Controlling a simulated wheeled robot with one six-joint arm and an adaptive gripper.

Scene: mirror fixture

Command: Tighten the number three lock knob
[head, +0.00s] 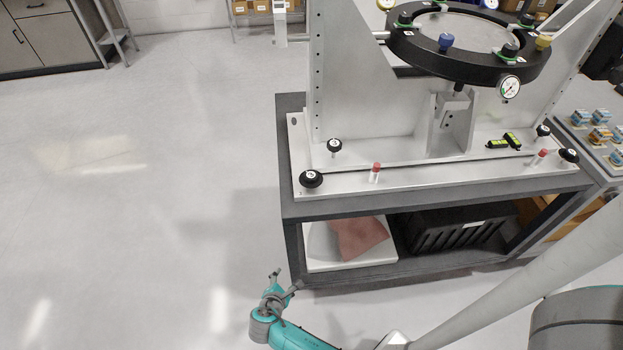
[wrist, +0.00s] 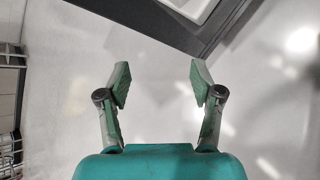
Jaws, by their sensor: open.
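The mirror fixture's dark ring (head: 420,55) has several knobs around its rim, including a blue knob (head: 446,41), a yellow knob (head: 543,42) and a black knob (head: 508,51). Black knobs with pale caps stand on the fixture's base plate (head: 440,179): front left (head: 311,179), back left (head: 334,147), front right (head: 569,155) and back right (head: 543,131). Their markings are too small to read, so I cannot tell which is number three. My gripper (head: 286,280) is open and empty, low in front of the cart's left end, apart from every knob. It also shows in the wrist view (wrist: 160,78).
The fixture stands on a dark grey cart (head: 430,207). Its lower shelf holds a red cloth (head: 358,238) and a black crate (head: 455,228). Red-topped pegs (head: 376,172), a green-yellow level (head: 498,143) and a gauge (head: 509,87) are on the fixture. Floor at left is clear.

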